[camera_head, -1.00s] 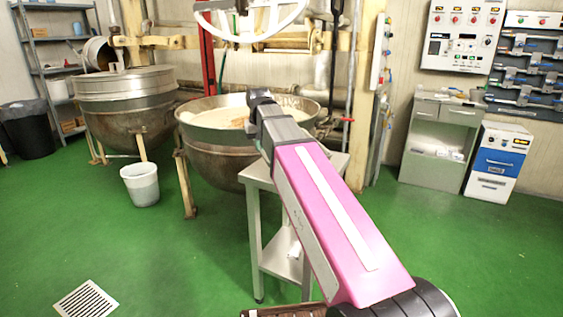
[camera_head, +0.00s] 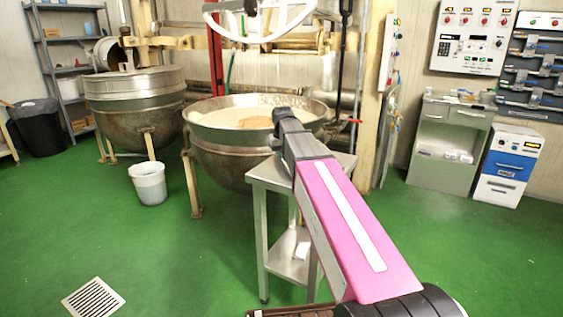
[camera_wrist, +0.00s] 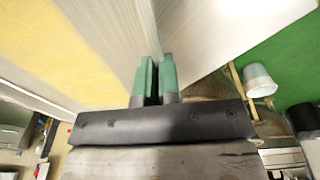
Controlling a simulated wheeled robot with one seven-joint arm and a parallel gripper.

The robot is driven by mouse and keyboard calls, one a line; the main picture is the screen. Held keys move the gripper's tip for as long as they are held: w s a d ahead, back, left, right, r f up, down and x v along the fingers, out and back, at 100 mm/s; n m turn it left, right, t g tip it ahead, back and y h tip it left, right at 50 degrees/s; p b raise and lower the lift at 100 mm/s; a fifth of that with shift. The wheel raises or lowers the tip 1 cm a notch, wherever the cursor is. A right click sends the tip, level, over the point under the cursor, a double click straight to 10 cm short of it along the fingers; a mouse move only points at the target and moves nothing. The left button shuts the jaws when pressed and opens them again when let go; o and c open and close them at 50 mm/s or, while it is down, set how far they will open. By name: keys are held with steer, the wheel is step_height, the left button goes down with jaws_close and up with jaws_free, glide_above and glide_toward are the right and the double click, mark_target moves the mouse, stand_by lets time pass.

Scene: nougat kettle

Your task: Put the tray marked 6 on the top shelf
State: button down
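My gripper (camera_head: 280,113) reaches forward at the end of my pink arm, in front of the open kettle. In the wrist view its two green fingers (camera_wrist: 157,80) are close together with a thin dark gap, and nothing is seen between them. No tray with a readable 6 shows in either view. The brown edge of a tray-like thing (camera_head: 285,312) shows at the bottom of the head view, mostly cut off and partly behind my arm. A grey shelf unit (camera_head: 72,70) stands at the back left; its top shelf (camera_head: 70,6) is at the picture's upper edge.
The open kettle (camera_head: 215,150) holds a pale mass. A lidded kettle (camera_head: 130,110), a white bucket (camera_head: 148,184) and a black bin (camera_head: 38,132) stand left. A grey metal table (camera_head: 262,180) stands close beside my arm. Green floor is free at left and right.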

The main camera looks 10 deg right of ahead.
steer(key=shift+f, duration=1)
steer(key=c, duration=1.3)
jaws_free()
steer(key=shift+f, duration=0.1)
